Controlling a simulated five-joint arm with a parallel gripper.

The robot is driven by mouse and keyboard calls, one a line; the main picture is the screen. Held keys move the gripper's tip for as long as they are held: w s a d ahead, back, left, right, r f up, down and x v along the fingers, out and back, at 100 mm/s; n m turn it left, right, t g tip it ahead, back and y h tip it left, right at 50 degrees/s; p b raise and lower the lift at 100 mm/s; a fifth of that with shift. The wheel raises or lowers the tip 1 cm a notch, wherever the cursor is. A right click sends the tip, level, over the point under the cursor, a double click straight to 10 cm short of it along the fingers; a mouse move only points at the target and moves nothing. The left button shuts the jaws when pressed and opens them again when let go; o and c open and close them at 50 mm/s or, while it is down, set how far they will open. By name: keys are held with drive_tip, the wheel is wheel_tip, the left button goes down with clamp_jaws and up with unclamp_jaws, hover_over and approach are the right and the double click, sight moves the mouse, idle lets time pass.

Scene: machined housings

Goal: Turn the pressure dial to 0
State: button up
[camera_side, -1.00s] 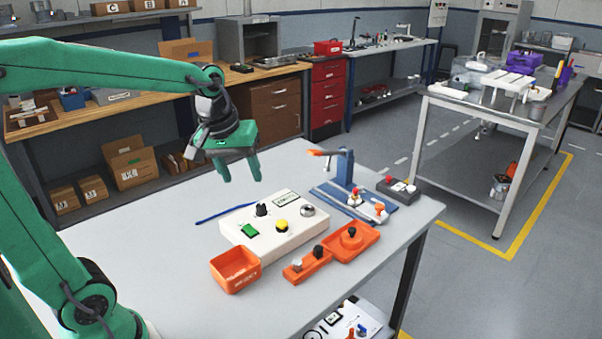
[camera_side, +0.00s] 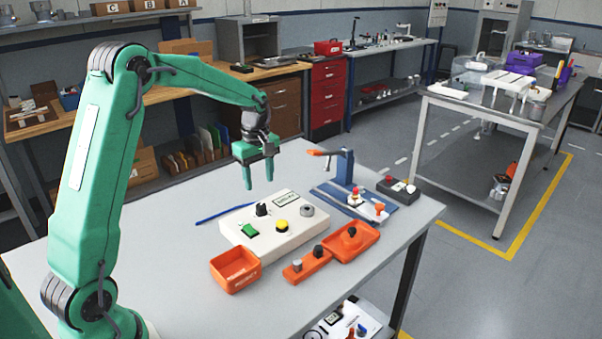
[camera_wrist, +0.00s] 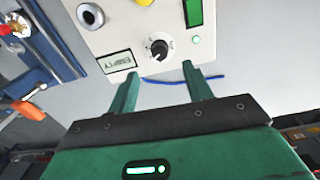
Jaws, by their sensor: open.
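The pressure dial is likely the black knob (camera_side: 262,209) on the white control box (camera_side: 290,243). In the wrist view the knob (camera_wrist: 159,48) has a pale pointer line and a printed scale, too small to read. My gripper (camera_side: 259,187) is open and empty, pointing down above and behind the knob. In the wrist view its two fingers (camera_wrist: 165,82) are apart, just short of the knob and not touching it.
A blue fixture with an orange-handled lever (camera_side: 345,168) stands behind right. A blue rod (camera_side: 222,213) lies left. The left tabletop is clear.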

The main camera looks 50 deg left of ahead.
sight(261, 205)
drive_tip(key=shift+w+a+f, duration=0.15)
drive_tip(key=shift+a+f, duration=0.1)
drive_tip(key=shift+f, duration=0.1)
drive_tip(key=shift+f, duration=0.15)
drive_tip(key=shift+f, duration=3.75)
drive_tip(key=c, duration=1)
